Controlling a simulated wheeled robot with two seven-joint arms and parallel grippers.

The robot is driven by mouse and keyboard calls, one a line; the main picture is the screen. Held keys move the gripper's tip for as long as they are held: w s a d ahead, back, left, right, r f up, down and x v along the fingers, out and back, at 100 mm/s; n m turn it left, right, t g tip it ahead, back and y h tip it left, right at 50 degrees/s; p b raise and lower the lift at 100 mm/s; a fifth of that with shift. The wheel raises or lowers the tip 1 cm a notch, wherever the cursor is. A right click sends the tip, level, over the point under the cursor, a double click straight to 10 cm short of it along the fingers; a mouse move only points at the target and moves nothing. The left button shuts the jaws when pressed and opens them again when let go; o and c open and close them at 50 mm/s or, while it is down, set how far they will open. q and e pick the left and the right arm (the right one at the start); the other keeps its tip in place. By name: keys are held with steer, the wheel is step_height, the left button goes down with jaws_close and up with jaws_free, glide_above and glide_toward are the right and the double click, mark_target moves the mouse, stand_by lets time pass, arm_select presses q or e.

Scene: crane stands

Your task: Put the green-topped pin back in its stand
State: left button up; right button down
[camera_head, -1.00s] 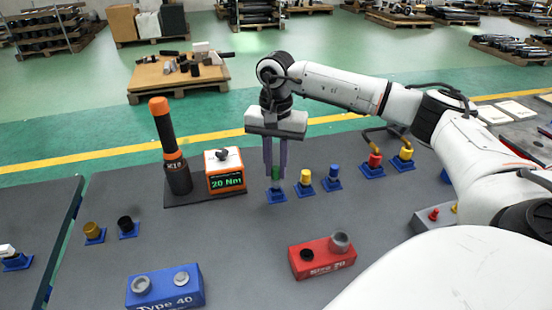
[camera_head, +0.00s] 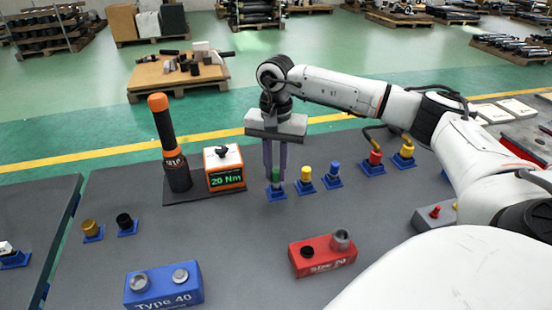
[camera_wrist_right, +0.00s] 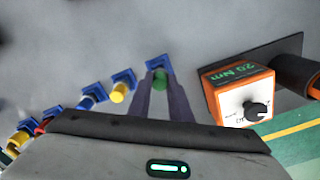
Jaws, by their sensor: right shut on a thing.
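The green-topped pin (camera_head: 276,177) is upright between the fingers of my right gripper (camera_head: 275,180), which is shut on its green top. It is at its blue stand (camera_head: 276,195), with the grey lower part just above or in the stand; how deep it sits I cannot tell. In the right wrist view the green top (camera_wrist_right: 160,79) shows between the fingertips, over the blue square stand (camera_wrist_right: 158,62). My left gripper is not in view.
A yellow-topped pin (camera_head: 305,174) and a blue-topped pin (camera_head: 333,171) stand close to the right. An orange box reading 20 Nm (camera_head: 225,168) stands close to the left. A red block (camera_head: 322,255) and a blue block (camera_head: 164,287) lie nearer. The grey table between is clear.

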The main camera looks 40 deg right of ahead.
mark_target(276, 171)
steer(key=shift+f+b, duration=0.3)
steer(key=shift+f, duration=0.3)
steer(key=c, duration=1.5)
jaws_free()
steer(key=shift+c, duration=0.2)
steer(key=shift+r+p, duration=2.05)
steer(key=shift+r, duration=0.5)
step_height(276, 171, up, 10)
steer(key=shift+r, duration=0.15)
